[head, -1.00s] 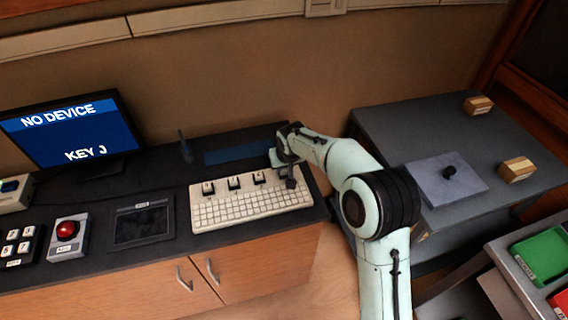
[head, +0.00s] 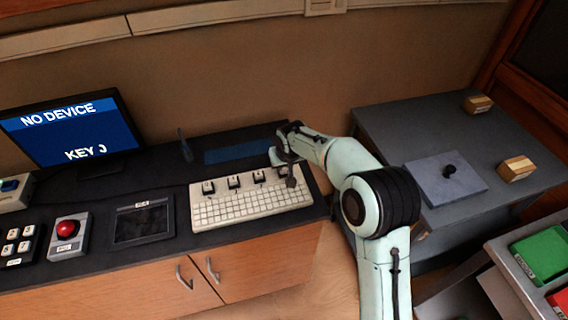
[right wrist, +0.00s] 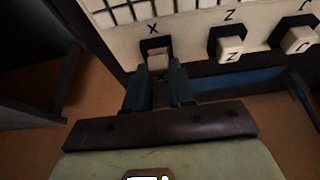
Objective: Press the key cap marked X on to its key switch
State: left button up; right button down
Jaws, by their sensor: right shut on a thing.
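The white keyboard (head: 250,208) lies on the dark counter. My right gripper (head: 287,160) is over its right back corner. In the right wrist view, my right gripper (right wrist: 160,88) is shut on a pale key cap (right wrist: 159,62), with a dark X on the side facing the camera. The cap is at the black switch mount (right wrist: 154,44) beside the printed X. The fingers hide its underside, so I cannot tell whether it is seated. Capped keys Z (right wrist: 230,48) and C (right wrist: 298,40) stand alongside. My left gripper is out of view.
A monitor (head: 66,130) reads NO DEVICE, KEY J. A blue strip (head: 238,154) lies behind the keyboard. A dark tablet (head: 142,222) and a red button box (head: 68,232) stand to the left. A grey table (head: 400,125) stands to the right.

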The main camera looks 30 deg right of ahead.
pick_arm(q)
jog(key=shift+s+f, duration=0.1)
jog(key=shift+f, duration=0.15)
pick_arm(e)
jog(key=shift+f, duration=0.35)
dwell(0.4)
jog(key=shift+c, duration=2)
grip_release()
jog(key=shift+r+p, duration=1.95)
jog(key=shift+r, duration=1.6)
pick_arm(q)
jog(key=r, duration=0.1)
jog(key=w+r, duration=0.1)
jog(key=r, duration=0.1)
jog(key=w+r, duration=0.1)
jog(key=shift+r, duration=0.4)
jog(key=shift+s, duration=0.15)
pick_arm(e)
jog(key=shift+s+f, duration=0.1)
